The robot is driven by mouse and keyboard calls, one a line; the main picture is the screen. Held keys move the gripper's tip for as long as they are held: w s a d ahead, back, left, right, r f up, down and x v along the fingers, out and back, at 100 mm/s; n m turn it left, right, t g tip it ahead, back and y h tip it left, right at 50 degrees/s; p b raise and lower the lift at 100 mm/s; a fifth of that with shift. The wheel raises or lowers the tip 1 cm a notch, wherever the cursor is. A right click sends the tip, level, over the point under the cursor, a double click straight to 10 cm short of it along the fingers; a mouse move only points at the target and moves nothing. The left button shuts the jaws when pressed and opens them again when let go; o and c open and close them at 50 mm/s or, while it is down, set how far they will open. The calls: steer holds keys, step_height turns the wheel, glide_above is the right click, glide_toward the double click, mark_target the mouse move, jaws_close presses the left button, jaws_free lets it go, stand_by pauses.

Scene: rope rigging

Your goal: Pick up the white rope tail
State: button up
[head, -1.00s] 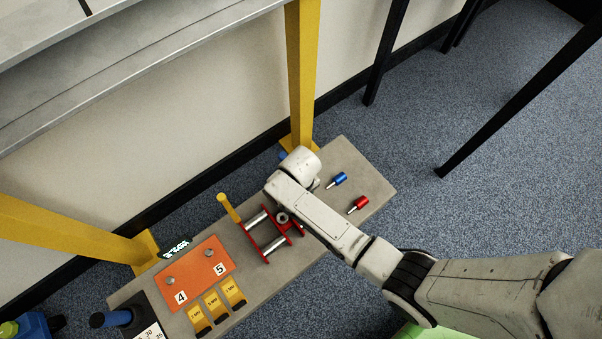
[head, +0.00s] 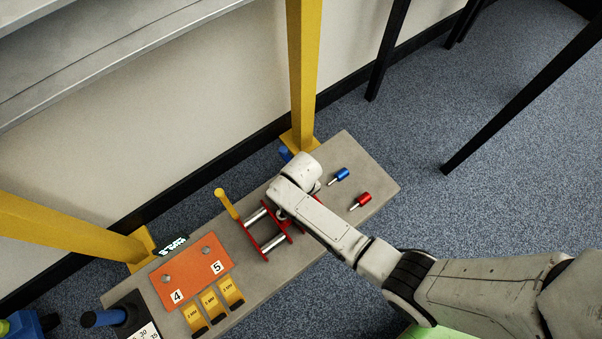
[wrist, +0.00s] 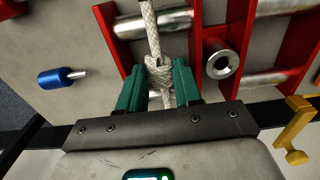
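The white rope tail (wrist: 153,30) shows in the wrist view as a braided rope that comes down from the top edge and thickens into a knot or fold between my fingertips. My gripper (wrist: 159,80) has green fingers close in on both sides of this thick part, and the rope fills the narrow gap between them. A short rope end hangs between the fingers toward the palm. In the head view my wrist hides the gripper and the rope, over the red frame.
The red frame with metal rollers (head: 271,229) sits on a grey board (head: 345,150), beside a yellow handle (head: 227,203). A blue pin (head: 342,174) and red pin (head: 361,199) lie to the right. An orange plate (head: 190,271) is at left. A yellow post (head: 301,75) stands behind.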

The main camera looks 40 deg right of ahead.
steer(key=c, duration=0.4)
steer(key=shift+r, duration=0.1)
